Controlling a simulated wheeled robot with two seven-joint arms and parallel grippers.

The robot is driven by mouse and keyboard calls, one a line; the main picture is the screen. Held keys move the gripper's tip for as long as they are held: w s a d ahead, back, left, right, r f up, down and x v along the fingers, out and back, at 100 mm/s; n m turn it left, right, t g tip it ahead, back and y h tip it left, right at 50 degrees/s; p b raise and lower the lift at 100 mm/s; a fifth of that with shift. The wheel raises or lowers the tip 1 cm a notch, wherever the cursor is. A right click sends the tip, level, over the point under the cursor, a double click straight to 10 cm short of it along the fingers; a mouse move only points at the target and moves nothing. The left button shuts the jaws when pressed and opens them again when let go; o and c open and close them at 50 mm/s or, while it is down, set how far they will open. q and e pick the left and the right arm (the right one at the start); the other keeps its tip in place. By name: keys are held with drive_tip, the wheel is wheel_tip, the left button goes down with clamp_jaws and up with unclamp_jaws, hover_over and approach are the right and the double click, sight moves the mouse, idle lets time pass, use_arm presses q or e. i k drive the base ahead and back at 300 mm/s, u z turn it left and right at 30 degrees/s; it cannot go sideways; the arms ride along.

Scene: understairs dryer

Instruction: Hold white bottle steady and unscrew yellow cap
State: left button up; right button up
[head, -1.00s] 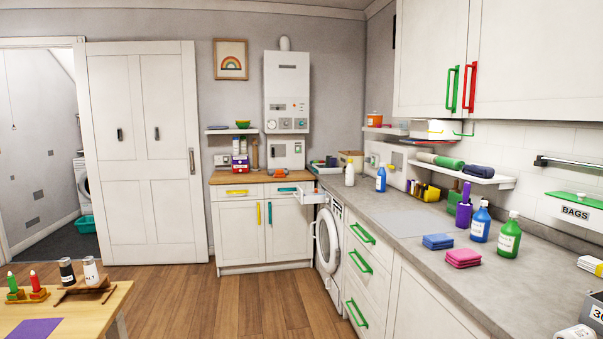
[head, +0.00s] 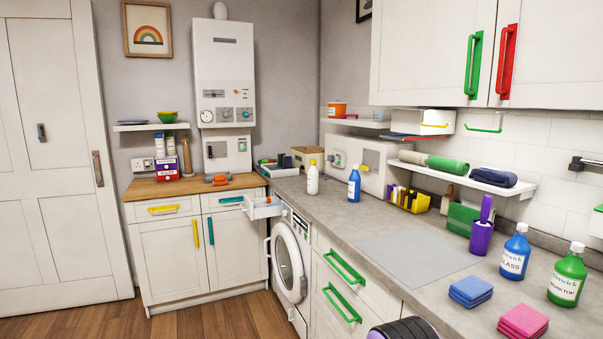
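A white bottle (head: 312,178) with a yellow cap (head: 312,162) stands upright on the grey counter, near the corner at the back. Neither gripper shows in the head view. A dark ribbed rounded shape at the bottom edge may be part of my arm; I cannot tell.
The grey counter (head: 415,252) is mostly clear in the middle. Folded blue cloths (head: 470,290), pink cloths (head: 522,320), a blue glass bottle (head: 515,252) and a green bottle (head: 567,275) stand at right.

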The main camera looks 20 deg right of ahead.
sight(312, 186)
drive_tip(key=i, duration=0.95)
drive_tip(key=u, duration=0.8)
drive_tip(key=i, duration=3.4)
drive_tip(key=z, duration=4.15)
